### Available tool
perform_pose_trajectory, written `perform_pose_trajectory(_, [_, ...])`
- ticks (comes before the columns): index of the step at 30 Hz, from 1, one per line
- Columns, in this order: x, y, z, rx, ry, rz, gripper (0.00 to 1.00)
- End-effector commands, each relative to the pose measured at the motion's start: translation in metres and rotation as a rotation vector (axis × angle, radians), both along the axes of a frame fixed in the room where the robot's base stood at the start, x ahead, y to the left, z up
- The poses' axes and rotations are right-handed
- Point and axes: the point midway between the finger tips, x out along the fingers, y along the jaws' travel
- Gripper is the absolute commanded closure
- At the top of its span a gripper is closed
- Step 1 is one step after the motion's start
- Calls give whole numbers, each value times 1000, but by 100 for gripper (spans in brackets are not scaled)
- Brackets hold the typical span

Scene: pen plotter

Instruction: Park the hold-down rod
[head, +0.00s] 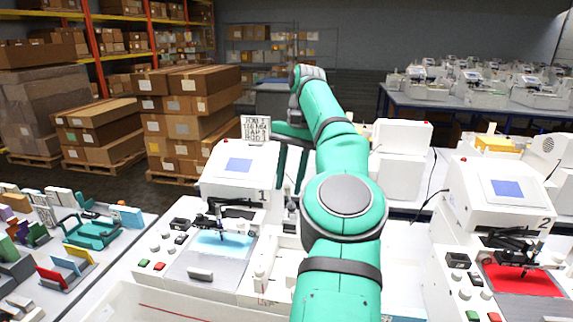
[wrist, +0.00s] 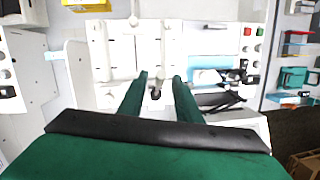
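Plotter 1 (head: 236,172) is white with a small screen, a light-blue bed (head: 222,243) and a dark pen carriage. My gripper (head: 293,190) points down just right of its screen housing, with two dark green fingers. In the wrist view my gripper (wrist: 160,78) has its fingers apart, with a small dark knob-like end (wrist: 156,92) between them and gaps beside it. A white panel with long upright grooves (wrist: 122,48) lies below. A pale upright post (head: 260,278) stands right of the bed. I cannot tell which part is the hold-down rod.
Plotter 2 (head: 507,195), with a red bed (head: 522,280), stands at the right. Green and red buttons (head: 150,264) sit at plotter 1's front left. A sign (head: 256,130) stands behind it. Colored parts (head: 92,232) fill the left bench. My arm covers the space between the plotters.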

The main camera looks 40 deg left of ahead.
Motion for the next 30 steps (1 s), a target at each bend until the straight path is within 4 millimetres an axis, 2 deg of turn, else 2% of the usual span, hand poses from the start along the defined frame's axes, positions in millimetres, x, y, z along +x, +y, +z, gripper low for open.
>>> perform_pose_trajectory(21, [3,-3,29,10,-13,-8,69])
perform_pose_trajectory(30, [-5,-8,38,8,-5,-6,69])
